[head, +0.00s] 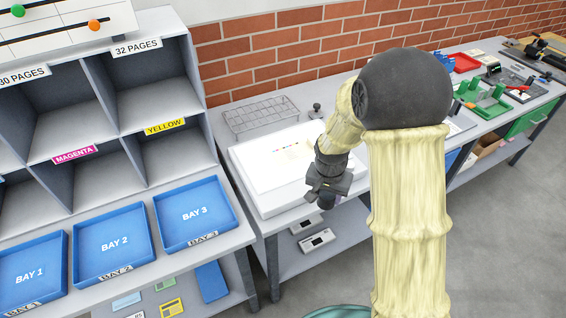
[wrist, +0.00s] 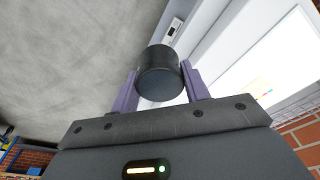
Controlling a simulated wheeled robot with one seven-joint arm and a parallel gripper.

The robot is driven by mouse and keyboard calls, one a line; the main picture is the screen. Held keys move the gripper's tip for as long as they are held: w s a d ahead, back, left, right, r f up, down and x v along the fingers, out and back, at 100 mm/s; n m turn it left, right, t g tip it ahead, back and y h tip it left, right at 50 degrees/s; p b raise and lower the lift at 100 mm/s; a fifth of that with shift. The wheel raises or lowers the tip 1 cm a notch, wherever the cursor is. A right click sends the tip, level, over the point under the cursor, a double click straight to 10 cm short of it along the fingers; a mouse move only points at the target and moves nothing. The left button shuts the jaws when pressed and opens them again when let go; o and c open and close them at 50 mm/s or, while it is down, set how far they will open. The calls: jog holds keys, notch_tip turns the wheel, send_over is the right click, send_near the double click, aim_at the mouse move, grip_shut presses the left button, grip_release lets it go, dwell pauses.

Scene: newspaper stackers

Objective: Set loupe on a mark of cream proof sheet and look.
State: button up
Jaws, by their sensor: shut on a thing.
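My gripper (head: 327,190) is at the front right edge of the white light table (head: 262,206). In the wrist view the two purple-grey fingers (wrist: 160,84) are shut on a dark, short cylinder, the loupe (wrist: 159,66). The loupe is held clear of the light table, with grey floor behind it in the wrist view. The cream proof sheet (head: 296,152) lies on the light table, with a row of small coloured marks near its top. In the wrist view the bright sheet area is at right with coloured marks. My arm partly hides the sheet's right side.
A wire rack (head: 261,115) and a small dark knobbed object (head: 316,110) stand behind the light table. Blue bay trays (head: 195,213) and grey pigeonholes are at left. Green and red items crowd the bench at right. A brick wall is behind.

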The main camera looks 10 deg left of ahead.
jog(key=d+f+n, duration=0.1)
jog(key=d+f, duration=0.4)
jog(key=f, duration=0.3)
jog(key=d+f+n, duration=0.2)
jog(key=d+f, duration=0.3)
jog(key=f, duration=0.4)
jog(key=shift+s+y, duration=0.3)
jog(key=shift+f, duration=0.1)
